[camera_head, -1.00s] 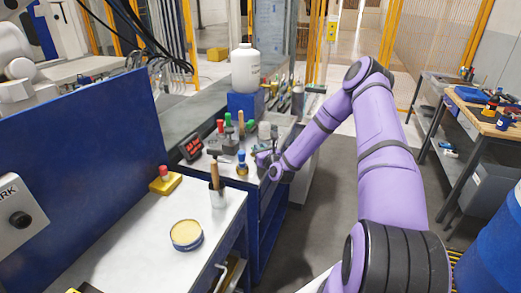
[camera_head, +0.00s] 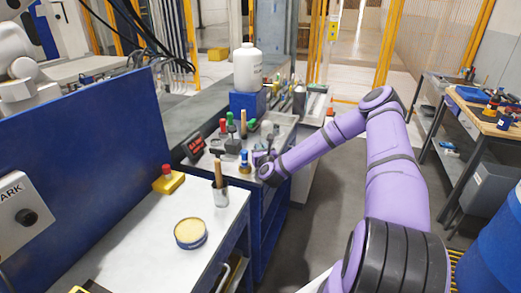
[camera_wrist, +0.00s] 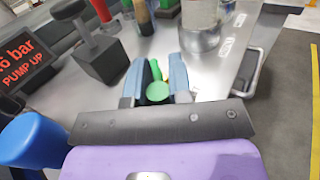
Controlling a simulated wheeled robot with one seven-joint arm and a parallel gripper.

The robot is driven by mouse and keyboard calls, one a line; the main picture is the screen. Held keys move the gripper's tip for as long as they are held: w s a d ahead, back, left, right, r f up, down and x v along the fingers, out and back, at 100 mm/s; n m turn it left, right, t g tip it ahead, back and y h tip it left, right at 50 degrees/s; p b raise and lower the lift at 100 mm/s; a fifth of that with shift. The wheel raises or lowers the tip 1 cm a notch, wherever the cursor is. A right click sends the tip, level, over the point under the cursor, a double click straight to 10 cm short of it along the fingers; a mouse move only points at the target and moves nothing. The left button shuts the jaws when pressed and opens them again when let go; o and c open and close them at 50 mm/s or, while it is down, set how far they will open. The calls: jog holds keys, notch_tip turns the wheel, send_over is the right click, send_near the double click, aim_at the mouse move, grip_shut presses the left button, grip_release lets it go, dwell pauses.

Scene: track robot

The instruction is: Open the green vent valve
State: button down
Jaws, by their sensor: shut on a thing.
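The green vent valve (camera_wrist: 157,91) shows in the wrist view as a round green knob with a short green lever. It sits between the two blue-grey fingers of my gripper (camera_wrist: 160,84), which are shut on it. In the head view my gripper (camera_head: 262,160) is at the right front part of the far metal bench, and I cannot make out the valve there. The valve's base is hidden behind the fingers and the gripper's dark front plate.
A red-lettered display (camera_wrist: 22,62) reading "bar PUMP UP" and a black block with a knob (camera_wrist: 103,60) stand left. A blue knob (camera_wrist: 32,140) is close at lower left. A metal handle (camera_wrist: 250,68) is at right. Several bottles and tools crowd behind.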

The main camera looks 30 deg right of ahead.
jog(key=shift+s+d+f, duration=0.2)
jog(key=shift+f, duration=0.2)
jog(key=c, duration=1)
grip_release()
jog(key=shift+c, duration=0.2)
jog(key=shift+a+r, duration=0.1)
jog(key=v, duration=1)
jog(key=shift+s, duration=0.3)
jog(key=shift+a, duration=0.15)
